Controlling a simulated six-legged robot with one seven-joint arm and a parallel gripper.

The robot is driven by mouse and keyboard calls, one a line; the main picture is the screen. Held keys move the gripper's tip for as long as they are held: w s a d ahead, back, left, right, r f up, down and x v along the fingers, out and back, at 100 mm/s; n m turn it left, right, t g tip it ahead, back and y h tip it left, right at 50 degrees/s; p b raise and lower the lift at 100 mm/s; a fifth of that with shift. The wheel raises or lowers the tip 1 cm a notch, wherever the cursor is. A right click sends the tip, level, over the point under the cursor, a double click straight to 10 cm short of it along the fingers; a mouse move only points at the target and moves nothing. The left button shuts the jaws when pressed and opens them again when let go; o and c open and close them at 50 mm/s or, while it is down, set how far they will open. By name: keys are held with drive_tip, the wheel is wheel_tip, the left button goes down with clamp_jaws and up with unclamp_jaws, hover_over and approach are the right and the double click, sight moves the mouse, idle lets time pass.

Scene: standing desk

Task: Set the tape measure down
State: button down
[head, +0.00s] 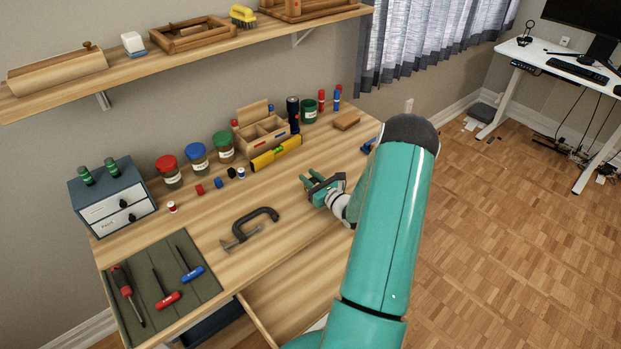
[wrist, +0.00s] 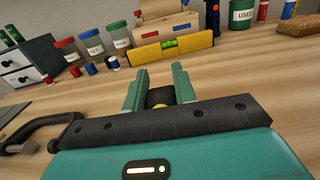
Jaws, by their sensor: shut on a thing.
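My gripper (head: 318,182) is over the right part of the wooden workbench in the head view. In the wrist view my gripper (wrist: 160,84) is shut on a small black and yellow thing, the tape measure (wrist: 158,97). The tape measure sits low between the two green fingers, and its lower part is hidden behind my gripper's body. In the head view it is mostly hidden by the fingers. I cannot tell whether it touches the bench top (head: 285,215).
A yellow spirit level (head: 275,153) lies behind my gripper, before a wooden organizer (head: 262,132). A black C-clamp (head: 249,226) lies to the left. Jars, a small drawer unit (head: 112,197) and a tool mat (head: 165,290) stand farther left. Bare wood surrounds my gripper.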

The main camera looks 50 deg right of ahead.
drive_tip(key=shift+f, duration=0.1)
drive_tip(key=c, duration=1.1)
unclamp_jaws()
